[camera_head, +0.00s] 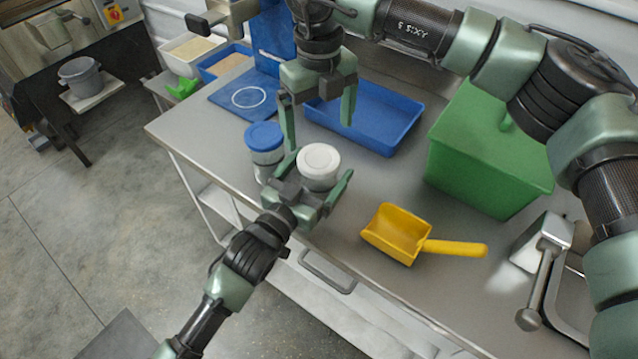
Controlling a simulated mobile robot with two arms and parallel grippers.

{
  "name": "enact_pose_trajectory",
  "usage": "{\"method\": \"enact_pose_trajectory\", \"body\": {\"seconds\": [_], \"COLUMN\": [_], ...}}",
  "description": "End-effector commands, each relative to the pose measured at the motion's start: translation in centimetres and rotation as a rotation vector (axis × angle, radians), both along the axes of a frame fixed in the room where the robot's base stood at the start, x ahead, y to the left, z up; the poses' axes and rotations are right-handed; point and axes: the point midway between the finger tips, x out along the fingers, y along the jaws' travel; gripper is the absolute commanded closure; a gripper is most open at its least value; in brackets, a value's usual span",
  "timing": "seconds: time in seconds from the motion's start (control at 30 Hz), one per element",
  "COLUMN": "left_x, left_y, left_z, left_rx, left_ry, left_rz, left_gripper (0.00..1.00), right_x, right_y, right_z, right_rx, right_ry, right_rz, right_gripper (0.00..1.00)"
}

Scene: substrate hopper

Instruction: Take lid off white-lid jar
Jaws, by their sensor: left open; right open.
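The white-lid jar (318,166) stands near the front left of the steel table, its round white lid on top. My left gripper (318,182) is open, low at the table's front edge, with its fingers on either side of the jar; I cannot tell whether they touch it. The gripper hides the jar's lower part. My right gripper (318,112) is open and empty, pointing down above and behind the jar, its fingers apart. A blue-lid jar (265,141) stands just left of the white-lid jar, partly behind my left gripper.
A blue tray (398,138) lies behind the jars. A green bin (478,165) and a yellow scoop (396,232) are to the right. A blue board with a white ring (226,103) lies at the back left. The table (345,222) is clear between jar and scoop.

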Motion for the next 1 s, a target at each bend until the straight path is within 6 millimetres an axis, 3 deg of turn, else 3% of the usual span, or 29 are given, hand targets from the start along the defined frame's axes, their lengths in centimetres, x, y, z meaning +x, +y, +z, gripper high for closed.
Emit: {"method": "enact_pose_trajectory", "body": {"seconds": [0.17,0.5,0.77,1.0], "left_x": [-0.01,-0.03,-0.03,-0.03], "left_y": [0.0,0.01,0.01,0.01], "left_z": [-0.01,-0.01,-0.02,-0.02], "left_rx": [0.0,0.0,0.0,0.0], "left_ry": [0.0,0.0,0.0,0.0], "left_rz": [0.0,0.0,0.0,0.0], "left_gripper": [0.05,0.99,1.0,1.0], "right_x": [-0.02,-0.02,-0.02,-0.02], "right_y": [0.03,0.03,0.03,0.02], "right_z": [-0.02,-0.02,0.02,0.16], "right_rx": [0.001,0.001,0.001,0.0], "right_ry": [0.001,0.001,0.0,0.0], "right_rz": [0.001,0.001,-0.125,-0.644], "right_gripper": [0.05,0.05,0.05,0.05]}}
